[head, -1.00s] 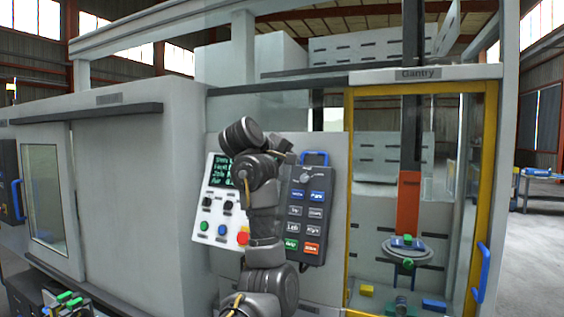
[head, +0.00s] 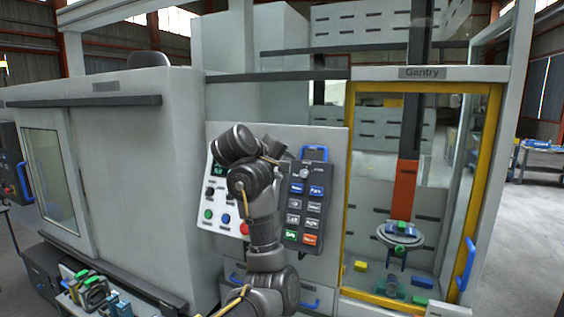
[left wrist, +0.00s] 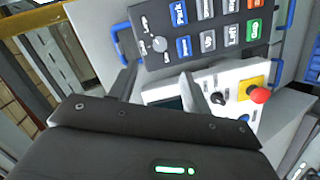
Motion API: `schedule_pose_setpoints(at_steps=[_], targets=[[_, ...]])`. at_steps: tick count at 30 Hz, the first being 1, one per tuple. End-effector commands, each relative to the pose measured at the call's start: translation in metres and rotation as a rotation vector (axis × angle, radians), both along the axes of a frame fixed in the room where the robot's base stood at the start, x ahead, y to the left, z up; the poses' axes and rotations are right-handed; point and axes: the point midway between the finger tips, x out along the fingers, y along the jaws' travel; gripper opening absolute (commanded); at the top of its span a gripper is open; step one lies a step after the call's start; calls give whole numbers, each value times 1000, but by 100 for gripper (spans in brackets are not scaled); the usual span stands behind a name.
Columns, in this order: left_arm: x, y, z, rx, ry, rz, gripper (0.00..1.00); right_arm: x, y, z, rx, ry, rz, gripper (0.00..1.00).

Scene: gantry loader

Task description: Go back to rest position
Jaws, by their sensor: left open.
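My left gripper shows in the left wrist view (left wrist: 160,85) with its two fingers apart and nothing between them. It is in front of the dark button pendant (left wrist: 190,35) and the white control panel (left wrist: 225,95). In the head view my arm rises in front of the white panel (head: 208,215) and partly covers its screen. The dark pendant (head: 305,205) with its blue handle stands just right of the arm. The gripper's fingers are hard to make out in the head view. My right gripper is not in view.
The gantry cell (head: 422,73) has a yellow-framed door with a blue handle (head: 467,264) at the right. Inside, a round plate (head: 400,236) hangs below an orange column (head: 404,188). A grey machine cabinet (head: 140,170) fills the left. Small coloured parts (head: 85,285) sit at the lower left.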

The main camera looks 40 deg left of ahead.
Motion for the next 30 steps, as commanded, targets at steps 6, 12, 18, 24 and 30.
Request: schedule_pose_setpoints(at_steps=[6,12,18,24,30], targets=[[0,0,0,0,0,0,49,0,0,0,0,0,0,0],[0,0,0,0,0,0,49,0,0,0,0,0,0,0],[6,-8,-34,63,59,-12,49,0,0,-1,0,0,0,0],[6,-45,-158,307,267,-110,49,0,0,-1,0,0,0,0],[-35,-98,-299,568,482,-318,49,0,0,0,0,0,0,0]])
